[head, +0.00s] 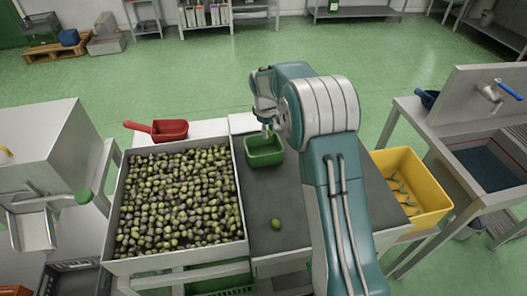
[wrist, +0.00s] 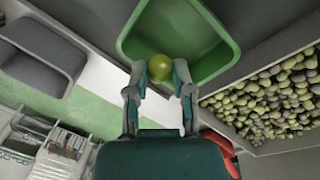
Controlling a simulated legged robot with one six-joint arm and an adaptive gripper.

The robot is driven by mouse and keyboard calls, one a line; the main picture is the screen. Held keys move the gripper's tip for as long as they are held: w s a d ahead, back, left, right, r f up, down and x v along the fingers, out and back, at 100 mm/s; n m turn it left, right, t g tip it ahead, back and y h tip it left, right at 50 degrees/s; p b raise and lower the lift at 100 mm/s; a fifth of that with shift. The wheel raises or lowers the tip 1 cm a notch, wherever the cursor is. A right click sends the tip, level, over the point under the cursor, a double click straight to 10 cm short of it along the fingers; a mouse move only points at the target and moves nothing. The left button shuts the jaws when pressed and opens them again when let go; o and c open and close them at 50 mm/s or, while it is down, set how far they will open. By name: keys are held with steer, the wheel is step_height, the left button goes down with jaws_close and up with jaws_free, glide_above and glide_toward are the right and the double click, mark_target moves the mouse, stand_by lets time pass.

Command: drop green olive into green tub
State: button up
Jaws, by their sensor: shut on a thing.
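A green olive (wrist: 159,67) sits between the fingertips of my gripper (wrist: 158,80) in the wrist view. The fingers are shut on it. The green tub (head: 264,151) stands on the dark work surface just right of the olive bin; it also shows in the wrist view (wrist: 140,45). In the head view my gripper (head: 266,130) is over the tub, and the held olive cannot be made out there. In the wrist view the olive appears against the tub's interior. Another green olive (head: 277,224) lies loose on the dark surface, nearer the front.
A large bin (head: 243,205) full of mixed olives stands to the left. A red scoop (head: 168,130) lies behind it. A yellow crate (head: 420,172) stands to the right, before a sink unit (head: 447,112). The dark surface (head: 262,195) between tub and loose olive is clear.

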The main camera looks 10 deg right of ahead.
step_height(320, 180, down, 2)
steer(key=shift+a+f, duration=0.1)
steer(key=shift+a, duration=0.05)
steer(key=shift+f, duration=0.8)
steer(key=o, duration=0.8)
steer(key=shift+r, duration=0.1)
step_height(320, 180, up, 12)
steer(key=s+a, duration=0.1)
steer(key=shift+f, duration=0.2)
